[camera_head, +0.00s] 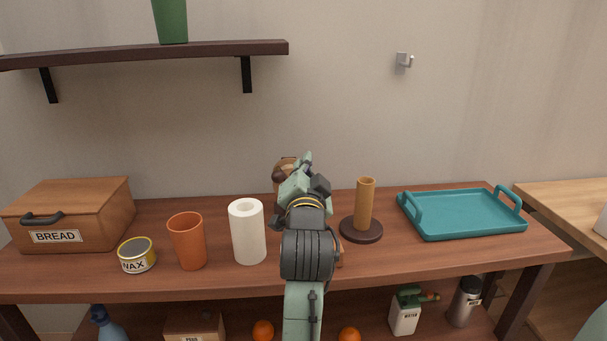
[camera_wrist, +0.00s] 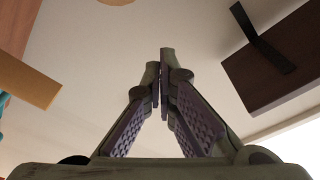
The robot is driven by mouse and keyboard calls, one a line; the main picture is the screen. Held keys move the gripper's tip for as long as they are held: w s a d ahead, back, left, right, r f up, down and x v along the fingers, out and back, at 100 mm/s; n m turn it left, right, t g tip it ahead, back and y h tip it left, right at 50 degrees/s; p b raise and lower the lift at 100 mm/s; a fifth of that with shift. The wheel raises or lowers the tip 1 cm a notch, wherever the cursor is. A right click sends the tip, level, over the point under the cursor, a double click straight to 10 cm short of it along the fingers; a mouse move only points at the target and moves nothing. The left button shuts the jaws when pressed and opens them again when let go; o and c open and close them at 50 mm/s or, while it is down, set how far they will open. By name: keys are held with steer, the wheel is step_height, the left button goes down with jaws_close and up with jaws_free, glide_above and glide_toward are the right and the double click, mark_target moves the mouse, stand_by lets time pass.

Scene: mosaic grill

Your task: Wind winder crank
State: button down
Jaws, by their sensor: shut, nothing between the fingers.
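A brown wooden thing (camera_head: 284,169), perhaps the winder, stands on the table mostly hidden behind my arm. Its crank cannot be made out in the head view. My gripper (camera_head: 307,160) is in front of and beside its upper part, pointing away towards the wall. In the wrist view my gripper (camera_wrist: 162,78) is shut, its fingertips together with nothing between them. A rounded tan piece (camera_wrist: 117,1) shows at the top edge of the wrist view, apart from the fingers; I cannot tell whether it belongs to the winder.
Left of my arm stand a white roll (camera_head: 248,232), an orange cup (camera_head: 187,241), a wax tin (camera_head: 137,255) and a bread box (camera_head: 85,210). To the right are a brown post on a dark base (camera_head: 364,207) and a teal tray (camera_head: 465,214). A dark shelf (camera_head: 150,53) hangs above.

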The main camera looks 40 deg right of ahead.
mark_target(284, 172)
steer(key=w+f, duration=0.1)
steer(key=w, duration=0.1)
steer(key=w+f+p, duration=0.1)
steer(key=w, duration=0.1)
steer(key=shift+a+f, duration=0.15)
steer(key=shift+a, duration=0.05)
steer(key=shift+w+a+n, duration=0.25)
steer(key=shift+a+n, duration=0.1)
steer(key=shift+n, duration=0.45)
steer(key=a+n, duration=0.1)
steer(key=w+a+f+n, duration=0.1)
steer(key=n, duration=0.1)
steer(key=a+n, duration=0.1)
steer(key=n, duration=0.1)
steer(key=shift+w+f+t+y+b, duration=0.25)
steer(key=shift+w+t+y+b, duration=0.05)
steer(key=shift+w+t+b, duration=0.1)
stand_by(0.6)
stand_by(0.3)
